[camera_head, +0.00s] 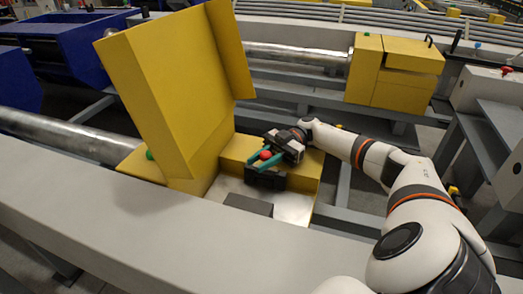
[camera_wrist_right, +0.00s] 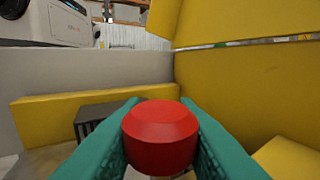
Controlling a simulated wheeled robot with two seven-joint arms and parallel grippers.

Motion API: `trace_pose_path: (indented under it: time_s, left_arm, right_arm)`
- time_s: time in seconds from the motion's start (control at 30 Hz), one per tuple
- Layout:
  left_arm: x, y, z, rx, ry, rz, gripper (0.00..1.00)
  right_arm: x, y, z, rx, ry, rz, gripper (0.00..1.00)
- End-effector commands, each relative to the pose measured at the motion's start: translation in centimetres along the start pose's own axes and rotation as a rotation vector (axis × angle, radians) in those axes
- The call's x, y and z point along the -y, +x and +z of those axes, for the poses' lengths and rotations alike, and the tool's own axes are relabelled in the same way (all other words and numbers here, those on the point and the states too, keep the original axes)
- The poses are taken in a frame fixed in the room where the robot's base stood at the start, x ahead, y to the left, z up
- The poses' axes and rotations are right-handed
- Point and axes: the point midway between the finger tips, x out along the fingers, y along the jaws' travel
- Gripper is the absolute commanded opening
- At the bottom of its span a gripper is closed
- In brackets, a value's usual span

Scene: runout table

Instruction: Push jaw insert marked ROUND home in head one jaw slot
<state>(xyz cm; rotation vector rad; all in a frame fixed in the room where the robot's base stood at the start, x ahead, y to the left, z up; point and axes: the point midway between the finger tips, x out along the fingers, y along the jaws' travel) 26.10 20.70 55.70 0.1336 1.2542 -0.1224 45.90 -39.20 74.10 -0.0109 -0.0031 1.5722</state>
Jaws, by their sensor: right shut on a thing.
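My right gripper (camera_head: 262,159) reaches into the near yellow head (camera_head: 165,95). Its teal fingers are shut on a red round knob (camera_head: 265,154). The knob also shows between the fingertips in the right wrist view (camera_wrist_right: 160,135). A dark block (camera_head: 266,179) sits just below the fingers in the head view; I cannot tell whether the knob belongs to it. A second dark block (camera_head: 248,204) lies nearer, on the head's pale metal floor (camera_head: 292,208). No ROUND marking can be read, and the jaw slot cannot be made out. My left gripper is not in view.
A tall yellow plate of the head stands left of the gripper. A grey beam (camera_head: 150,215) runs along the front. Another yellow head (camera_head: 395,75) stands farther back, with a metal bar (camera_head: 295,55) running into it. Grey frame rails lie right of the near head.

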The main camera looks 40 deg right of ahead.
Motion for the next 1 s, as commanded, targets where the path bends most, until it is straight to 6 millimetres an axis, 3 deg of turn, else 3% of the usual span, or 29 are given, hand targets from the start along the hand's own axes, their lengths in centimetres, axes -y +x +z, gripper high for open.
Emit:
trace_pose_path:
  time_s: [0.13,0.17,0.3,0.67,0.87,1.0]
  left_arm:
    - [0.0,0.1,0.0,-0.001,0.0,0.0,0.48]
    - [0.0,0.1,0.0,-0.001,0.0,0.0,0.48]
    - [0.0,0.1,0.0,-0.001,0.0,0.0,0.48]
    - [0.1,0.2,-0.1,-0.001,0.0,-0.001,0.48]
    - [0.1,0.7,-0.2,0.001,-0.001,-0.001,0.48]
    - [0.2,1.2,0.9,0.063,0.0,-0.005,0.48]
  right_arm:
    - [-0.1,0.2,-0.5,0.003,0.01,0.004,0.0]
    - [-0.1,0.2,-0.5,0.003,0.011,0.005,0.32]
    - [-0.2,0.3,-0.6,0.003,0.013,0.005,0.52]
    - [-0.2,-0.2,-0.9,0.001,0.017,0.005,0.52]
    - [0.0,-3.3,-0.8,-0.001,0.012,-0.002,0.52]
    - [0.0,-5.4,-0.6,-0.001,0.007,-0.001,0.52]
